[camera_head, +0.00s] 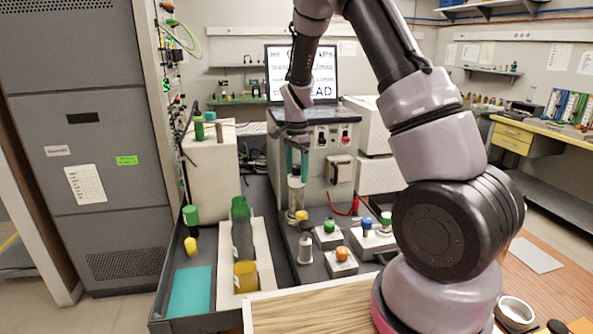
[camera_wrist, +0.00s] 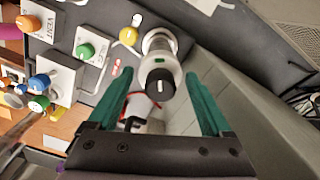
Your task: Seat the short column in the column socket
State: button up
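My gripper (camera_head: 297,158) points down in the head view, its two teal fingers apart above a pale upright cylinder (camera_head: 295,192) in front of the grey instrument. In the wrist view my gripper (camera_wrist: 158,75) is open. The same cylinder, white with a green mark (camera_wrist: 159,61) and a dark top, stands between and beyond the fingertips, with gaps at both sides. I cannot tell which piece is the short column or which is the socket.
The white rack (camera_head: 264,254) stands in a dark tray beside a teal pad (camera_head: 190,291). Knob boxes with green (camera_head: 329,226), orange (camera_head: 343,253) and blue knobs stand right of the cylinder. The grey instrument (camera_head: 318,187) is close behind my gripper.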

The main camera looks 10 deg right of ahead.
dwell(0.3)
jog(key=s+d+r+n+t+y, duration=0.1)
jog(key=s+r, duration=0.1)
jog(key=r, duration=0.7)
jog(key=s+d+r, duration=0.1)
jog(key=s+r, duration=0.1)
jog(key=r, duration=0.8)
jog(key=s+d+r+n+t, duration=0.1)
jog(key=s+r+n+t, duration=0.1)
jog(key=s, duration=0.5)
jog(key=s+d+r+n+t, duration=0.1)
jog(key=s+r+n+t, duration=0.1)
jog(key=s, duration=0.6)
jog(key=s+d+r+n+t+y, duration=0.1)
jog(key=s+r+n+t, duration=0.1)
jog(key=s+r+n, duration=0.2)
jog(key=s+r, duration=0.2)
jog(key=s, duration=0.2)
jog(key=shift+d, duration=0.4)
